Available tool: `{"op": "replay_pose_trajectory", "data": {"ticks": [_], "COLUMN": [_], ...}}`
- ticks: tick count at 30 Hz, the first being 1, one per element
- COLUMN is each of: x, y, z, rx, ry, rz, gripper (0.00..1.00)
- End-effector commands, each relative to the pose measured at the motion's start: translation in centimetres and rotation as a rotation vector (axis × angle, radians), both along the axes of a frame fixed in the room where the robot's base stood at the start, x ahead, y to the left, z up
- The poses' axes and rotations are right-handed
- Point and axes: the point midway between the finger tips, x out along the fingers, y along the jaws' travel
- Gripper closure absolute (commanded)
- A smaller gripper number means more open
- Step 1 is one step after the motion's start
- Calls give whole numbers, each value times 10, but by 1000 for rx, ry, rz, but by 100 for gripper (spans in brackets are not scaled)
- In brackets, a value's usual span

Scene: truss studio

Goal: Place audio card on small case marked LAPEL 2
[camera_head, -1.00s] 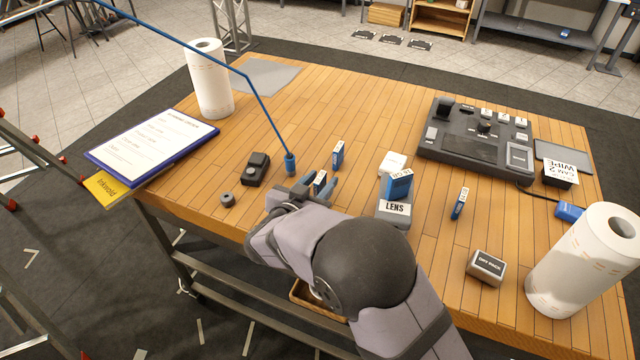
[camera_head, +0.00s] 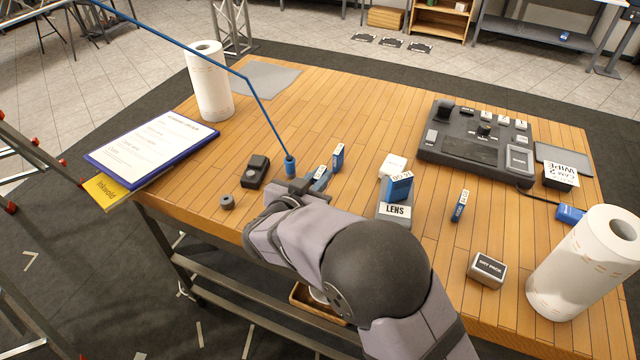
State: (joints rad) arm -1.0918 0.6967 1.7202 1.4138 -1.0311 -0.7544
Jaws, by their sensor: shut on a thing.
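My gripper (camera_head: 319,182) is low over the front middle of the wooden table, seen from behind and partly hidden by my wrist. It is shut on a small blue card with a white label (camera_head: 321,172); the label is too small to read. A similar blue card (camera_head: 338,157) stands upright just behind and right of it. A third one (camera_head: 460,205) is further right. A blue block (camera_head: 399,188) rests on a grey case marked LENS (camera_head: 395,210). I cannot read LAPEL 2 anywhere.
A blue antenna-like rod (camera_head: 290,166) rises left of my gripper, near a black device (camera_head: 256,171) and a small dark roll (camera_head: 227,202). A control panel (camera_head: 476,141), a DRY PACK box (camera_head: 487,268) and a paper roll (camera_head: 585,262) are right. The table's back middle is clear.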

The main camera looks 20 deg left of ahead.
Motion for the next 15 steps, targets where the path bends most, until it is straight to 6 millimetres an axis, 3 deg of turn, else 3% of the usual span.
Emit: {"op": "replay_pose_trajectory", "data": {"ticks": [9, 15], "x": [0, 0], "y": [0, 0], "z": [54, 72], "rx": [5, 2], "ry": [-2, -1], "rz": [-1, -2], "gripper": [100, 100]}}
